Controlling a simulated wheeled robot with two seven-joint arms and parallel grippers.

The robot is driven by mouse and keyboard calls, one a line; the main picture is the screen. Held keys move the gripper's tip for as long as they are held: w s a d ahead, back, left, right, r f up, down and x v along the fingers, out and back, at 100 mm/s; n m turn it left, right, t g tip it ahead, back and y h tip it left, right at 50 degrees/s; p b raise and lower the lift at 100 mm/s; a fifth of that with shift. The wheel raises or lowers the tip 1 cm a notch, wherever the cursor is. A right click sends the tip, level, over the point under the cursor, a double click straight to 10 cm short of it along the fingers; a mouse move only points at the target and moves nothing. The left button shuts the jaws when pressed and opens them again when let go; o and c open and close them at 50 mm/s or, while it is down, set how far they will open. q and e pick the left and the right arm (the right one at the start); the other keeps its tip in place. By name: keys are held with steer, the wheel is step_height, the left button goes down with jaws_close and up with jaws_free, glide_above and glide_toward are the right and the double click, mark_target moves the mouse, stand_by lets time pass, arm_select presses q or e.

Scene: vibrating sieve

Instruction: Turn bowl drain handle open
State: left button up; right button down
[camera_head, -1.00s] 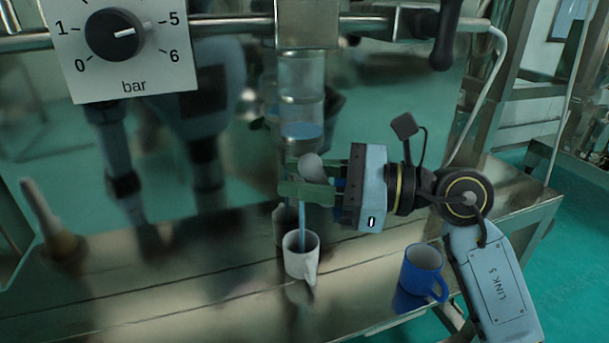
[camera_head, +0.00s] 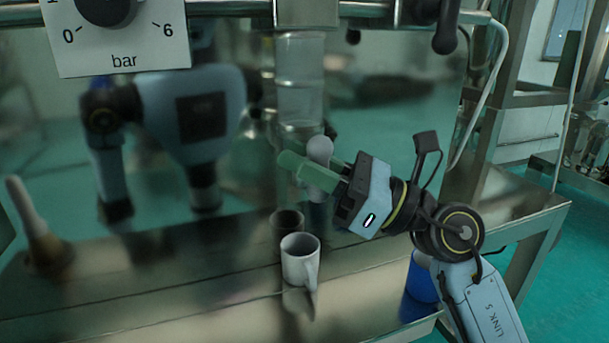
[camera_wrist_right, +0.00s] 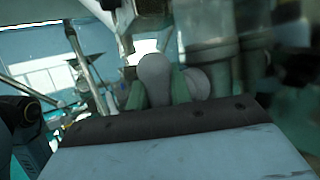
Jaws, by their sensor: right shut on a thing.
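The drain handle has a pale rounded knob (camera_head: 319,152) below the clear bowl tube (camera_head: 301,100). My right gripper (camera_head: 306,172) comes from the right with its green fingers shut around this handle. In the right wrist view the knob (camera_wrist_right: 156,78) stands up between the green fingers. The handle's lower part is hidden by the fingers. A white mug (camera_head: 299,262) stands upright on the metal table below the gripper, apart from it. No blue stream shows above the mug. My left gripper is not in view.
A blue mug (camera_head: 421,280) is partly hidden behind my right forearm. A pressure panel with a dial (camera_head: 123,40) is at upper left. A brown-based tool with a pale handle (camera_head: 47,245) stands at left. The shiny back panel (camera_head: 230,190) mirrors my body.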

steer(key=c, duration=1.5)
jaws_free()
steer(key=shift+c, duration=0.2)
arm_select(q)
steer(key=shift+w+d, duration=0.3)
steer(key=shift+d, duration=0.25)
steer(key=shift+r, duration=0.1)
